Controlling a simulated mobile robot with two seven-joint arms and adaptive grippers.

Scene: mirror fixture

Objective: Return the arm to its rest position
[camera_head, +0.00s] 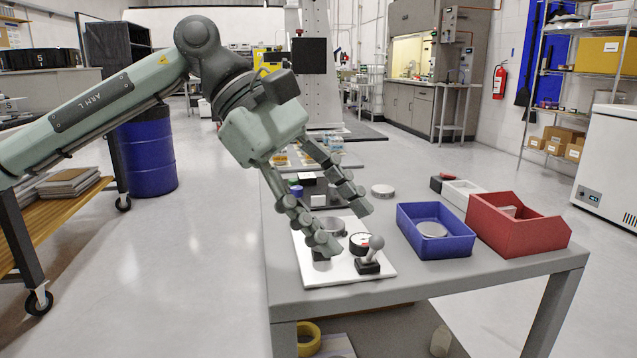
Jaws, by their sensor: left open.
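My left arm (95,108), marked "ARM L", reaches in from the left in the head view. My left gripper (342,221) is open, with its two fingers spread and pointing down to the right. No object shows between the fingers. It is over a white plate (340,273) on the grey table, and I cannot tell whether a fingertip touches anything. On the plate stand a grey ball-headed post on a dark base (370,256) and a small round dial-like piece (359,243). The lower finger partly hides a dark piece on the plate. My right gripper is out of view.
On the table's right are a blue bin (408,234) holding a round grey disc (432,229), a red bin (520,240) and a white box (460,194). Another round disc (383,191) lies farther back. A blue drum (148,160) stands on the floor at left.

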